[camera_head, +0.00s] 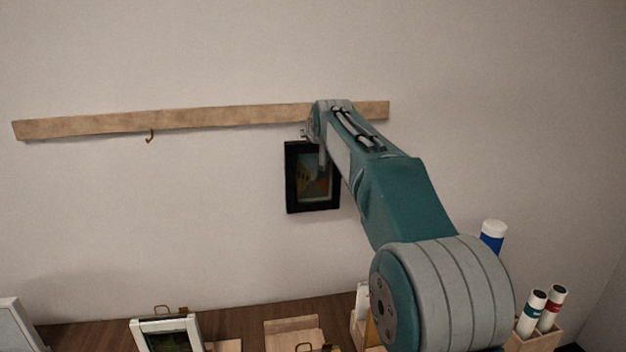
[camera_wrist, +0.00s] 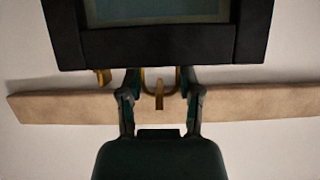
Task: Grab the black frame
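The black frame (camera_head: 290,178) shows in the head view against the wall below the wooden rail, with a dark painting inside. My arm covers its upper right part. In the wrist view, the black frame (camera_wrist: 160,46) fills the top, close to the camera. A brass hanging loop (camera_wrist: 160,95) stands out from its edge. The fingers of my gripper (camera_wrist: 160,82) lie on either side of this loop, close to it. The frame edge and shadow hide the fingertips, so I cannot tell whether they press on the loop.
The wooden rail (camera_head: 220,119) runs along the wall, with a bare brass hook (camera_head: 150,136) at the left. A white frame (camera_head: 138,334) in a stand is on the brown table (camera_head: 240,310). Capped tubes (camera_head: 531,312) stand in a wooden holder at right.

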